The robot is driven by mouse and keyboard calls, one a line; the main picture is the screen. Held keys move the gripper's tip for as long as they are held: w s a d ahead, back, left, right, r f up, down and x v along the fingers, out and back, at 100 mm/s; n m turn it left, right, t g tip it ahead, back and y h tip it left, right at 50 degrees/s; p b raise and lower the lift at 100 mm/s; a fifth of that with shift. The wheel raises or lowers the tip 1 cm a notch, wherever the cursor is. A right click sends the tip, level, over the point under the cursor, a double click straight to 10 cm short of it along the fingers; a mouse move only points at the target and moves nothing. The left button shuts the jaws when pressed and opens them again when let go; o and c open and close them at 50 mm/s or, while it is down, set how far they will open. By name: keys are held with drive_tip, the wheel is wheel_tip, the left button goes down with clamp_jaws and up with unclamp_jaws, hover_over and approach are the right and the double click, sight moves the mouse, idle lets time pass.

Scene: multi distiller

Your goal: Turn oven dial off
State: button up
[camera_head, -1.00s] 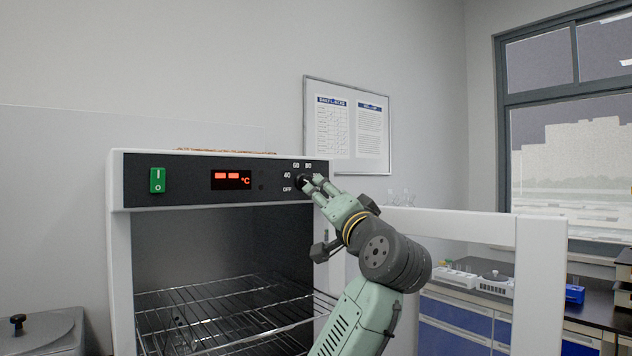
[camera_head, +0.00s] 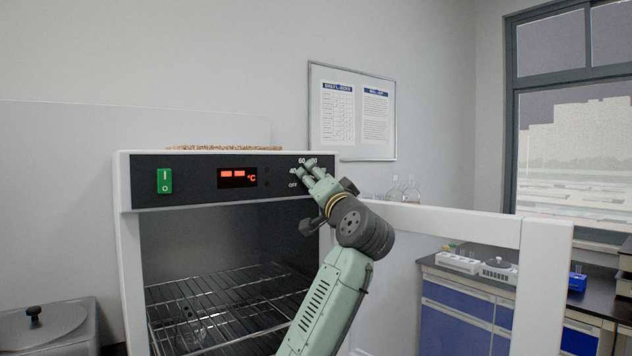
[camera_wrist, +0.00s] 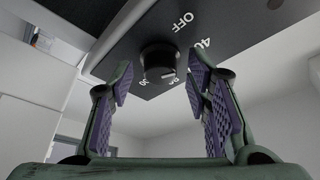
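The black oven dial (camera_wrist: 158,62) shows in the wrist view on the dark control panel (camera_head: 205,195), with the labels OFF, 40 and others around it. A pale mark on its edge faces toward the labels at the bottom, away from OFF. My gripper (camera_head: 311,170) is in front of the panel's right end and hides the dial in the head view. In the wrist view my gripper (camera_wrist: 160,80) is open, with one purple-padded finger on each side of the dial and visible gaps between. I see no contact with the dial.
The oven's green switch (camera_head: 165,181) and red display (camera_head: 238,177) are left of the dial. The oven door (camera_head: 440,218) stands open to the right, behind my arm. Wire racks (camera_head: 225,300) are inside the oven. Glass flasks (camera_head: 410,192) stand beyond the door.

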clamp_jaws()
idle(0.3)
drive_tip(key=shift+f+n, duration=0.1)
drive_tip(key=shift+n, duration=0.2)
drive_tip(key=n+y+b, duration=0.1)
drive_tip(key=n+y, duration=0.1)
drive_tip(key=n, duration=0.2)
drive_tip(key=n+g+y+b, duration=0.1)
drive_tip(key=n+y, duration=0.1)
drive_tip(key=n, duration=0.2)
drive_tip(key=n+y+b, duration=0.1)
drive_tip(key=n+y, duration=0.1)
drive_tip(key=n, duration=0.2)
drive_tip(key=shift+w+d+g+b, duration=0.2)
drive_tip(key=shift+d+g+b, duration=0.1)
drive_tip(key=shift+g+b, duration=0.1)
